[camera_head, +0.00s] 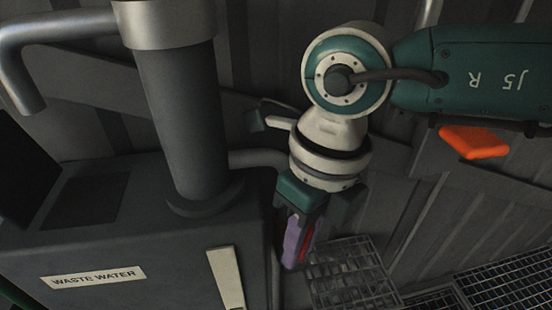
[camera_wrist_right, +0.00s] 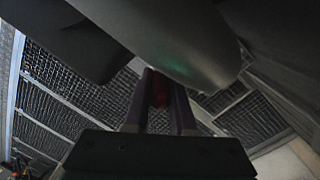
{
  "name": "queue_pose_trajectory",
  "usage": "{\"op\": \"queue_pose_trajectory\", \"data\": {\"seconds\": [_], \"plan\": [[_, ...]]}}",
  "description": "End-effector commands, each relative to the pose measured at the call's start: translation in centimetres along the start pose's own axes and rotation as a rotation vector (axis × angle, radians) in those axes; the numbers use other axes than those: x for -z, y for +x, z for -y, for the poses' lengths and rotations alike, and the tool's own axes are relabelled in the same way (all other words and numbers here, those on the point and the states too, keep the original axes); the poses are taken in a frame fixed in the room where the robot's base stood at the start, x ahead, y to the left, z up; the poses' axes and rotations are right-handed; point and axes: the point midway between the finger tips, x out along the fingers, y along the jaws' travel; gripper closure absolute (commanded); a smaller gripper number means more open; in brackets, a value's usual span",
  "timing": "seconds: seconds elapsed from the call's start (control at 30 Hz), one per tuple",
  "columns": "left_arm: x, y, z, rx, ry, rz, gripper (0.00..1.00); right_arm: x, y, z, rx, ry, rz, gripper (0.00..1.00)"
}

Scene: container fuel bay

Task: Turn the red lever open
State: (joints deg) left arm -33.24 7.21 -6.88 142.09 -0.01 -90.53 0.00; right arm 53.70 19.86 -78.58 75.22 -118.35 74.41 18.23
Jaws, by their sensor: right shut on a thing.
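The red lever (camera_head: 304,243) shows only as a narrow red strip in the head view, beside the right side of the waste water cabinet. My right gripper (camera_head: 298,249) points down there, its purple fingers shut on the lever. In the right wrist view a dark red piece of the lever (camera_wrist_right: 159,91) shows between the two purple fingers (camera_wrist_right: 160,108). The fingers and gripper body hide most of the lever, so its angle cannot be told. My left gripper is not in view.
The dark cabinet (camera_head: 140,245) labelled WASTE WATER stands left of the gripper, with a thick upright pipe (camera_head: 180,110) on top. A thinner pipe (camera_head: 255,158) runs behind my wrist. An orange block (camera_head: 474,142) shows under my right arm. Metal grating (camera_head: 345,270) lies below right.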

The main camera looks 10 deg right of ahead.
Motion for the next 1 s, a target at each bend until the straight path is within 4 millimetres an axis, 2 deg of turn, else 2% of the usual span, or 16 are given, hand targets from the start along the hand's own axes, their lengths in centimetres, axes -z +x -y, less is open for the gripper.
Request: {"op": "queue_pose_trajectory", "data": {"seconds": [0.03,0.07,0.3,0.53,0.63,1.0], "plan": [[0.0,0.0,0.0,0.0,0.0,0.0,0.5,0.1,0.1,0.0,0.0,0.0,-0.002,1.0],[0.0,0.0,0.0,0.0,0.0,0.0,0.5,0.1,0.1,0.0,0.0,0.0,-0.002,0.74],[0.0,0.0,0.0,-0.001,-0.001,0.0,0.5,0.1,0.1,0.0,0.0,0.0,-0.001,0.47],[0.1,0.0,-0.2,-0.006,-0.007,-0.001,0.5,0.1,0.0,0.0,-0.001,0.0,-0.001,0.47],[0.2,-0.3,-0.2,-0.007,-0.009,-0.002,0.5,0.0,-0.6,0.0,0.0,0.0,0.001,0.47],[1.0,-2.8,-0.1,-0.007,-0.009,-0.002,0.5,-0.1,-7.7,0.1,0.001,-0.001,0.003,0.47]]}}
